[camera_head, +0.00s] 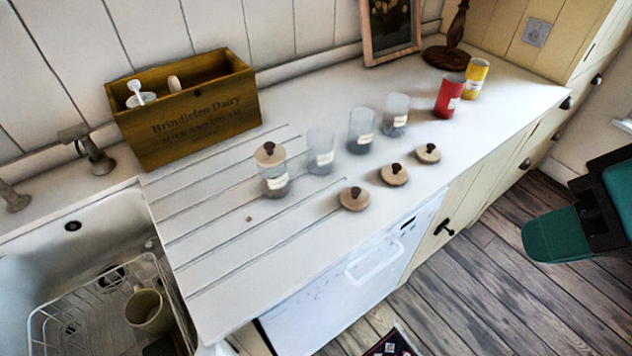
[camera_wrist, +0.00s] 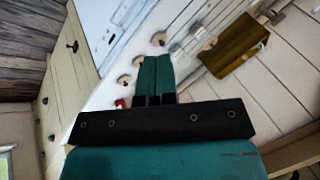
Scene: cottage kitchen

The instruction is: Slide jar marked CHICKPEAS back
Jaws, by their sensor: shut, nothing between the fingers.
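Several clear glass jars stand in a slanting row on the white worktop in the head view. The nearest jar (camera_head: 275,184) wears a wooden lid with a dark knob. The second (camera_head: 319,153), third (camera_head: 361,132) and farthest (camera_head: 396,115) jars have no lids. Each has a pale label too small to read, so I cannot tell which is marked CHICKPEAS. My gripper (camera_wrist: 157,60) shows green fingers pressed together and empty in the wrist view. It is off the right side of the worktop in the head view (camera_head: 530,243), well apart from the jars.
Three wooden lids (camera_head: 354,199) (camera_head: 394,175) (camera_head: 428,154) lie in front of the jars. A wooden dairy box (camera_head: 192,115) stands at the back left. Red (camera_head: 450,97) and yellow (camera_head: 476,78) canisters stand right of the jars. A sink with a wire rack (camera_head: 95,310) is at left.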

